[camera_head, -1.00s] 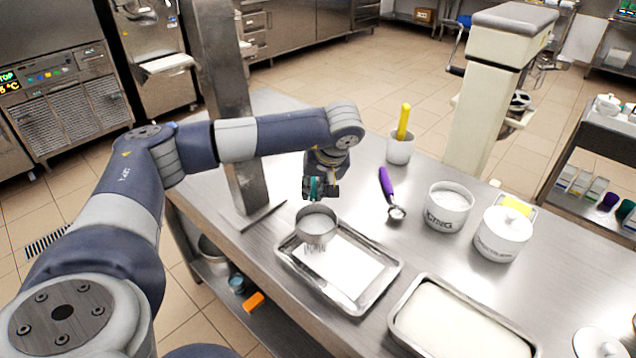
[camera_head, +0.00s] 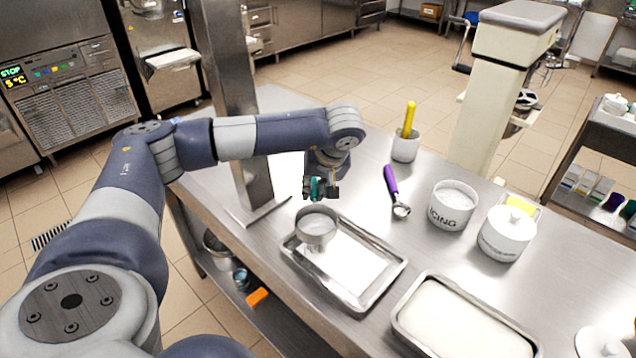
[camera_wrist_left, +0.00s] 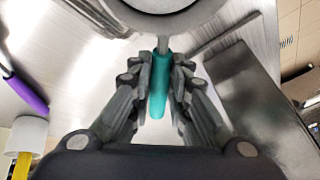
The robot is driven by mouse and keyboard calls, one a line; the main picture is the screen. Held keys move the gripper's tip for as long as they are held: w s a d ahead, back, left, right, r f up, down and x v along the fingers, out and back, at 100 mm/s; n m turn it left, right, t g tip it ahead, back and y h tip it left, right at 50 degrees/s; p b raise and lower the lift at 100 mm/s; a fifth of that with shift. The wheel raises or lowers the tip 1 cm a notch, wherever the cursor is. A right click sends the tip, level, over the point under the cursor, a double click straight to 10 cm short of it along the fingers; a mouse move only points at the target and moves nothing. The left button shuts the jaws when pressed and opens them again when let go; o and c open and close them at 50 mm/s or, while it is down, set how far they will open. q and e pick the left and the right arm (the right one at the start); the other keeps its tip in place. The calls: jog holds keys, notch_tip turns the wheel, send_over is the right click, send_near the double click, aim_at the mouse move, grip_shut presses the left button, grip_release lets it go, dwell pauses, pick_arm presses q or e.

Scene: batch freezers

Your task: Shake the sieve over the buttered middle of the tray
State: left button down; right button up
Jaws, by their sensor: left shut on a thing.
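My left gripper (camera_head: 321,188) is shut on the teal handle (camera_wrist_left: 158,88) of the sieve (camera_head: 316,230), with the fingers on both sides of the handle. The sieve is a round grey metal bowl, held level above the left rear part of a metal tray (camera_head: 322,284). Part of its rim shows at the top of the left wrist view (camera_wrist_left: 165,22). The tray lies on the steel table with a pale rectangle (camera_head: 366,262) in its middle. The sieve hides the rectangle's left end. My right gripper is not in view.
A second tray (camera_head: 398,327) with a white filling lies at the front right. A steel post (camera_head: 232,105) rises left of the sieve.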

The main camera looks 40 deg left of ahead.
pick_arm(q)
jog(key=shift+w+r, duration=0.1)
jog(key=shift+w, duration=0.05)
notch_tip(320, 180, up, 5)
jog(key=p, duration=0.3)
jog(key=shift+p, duration=0.3)
jog(key=shift+d, duration=0.3)
jog(key=s+d+r+m+t+h, duration=0.1)
jog(key=s+d+m, duration=0.2)
jog(key=d, duration=0.7)
jog(key=s+d+m+t+h, duration=0.1)
jog(key=s+d+m, duration=0.3)
jog(key=d, duration=0.6)
jog(key=shift+s+d+r+m+t+b, duration=0.3)
jog(key=shift+d+r+m+b, duration=0.1)
jog(key=shift+b, duration=0.05)
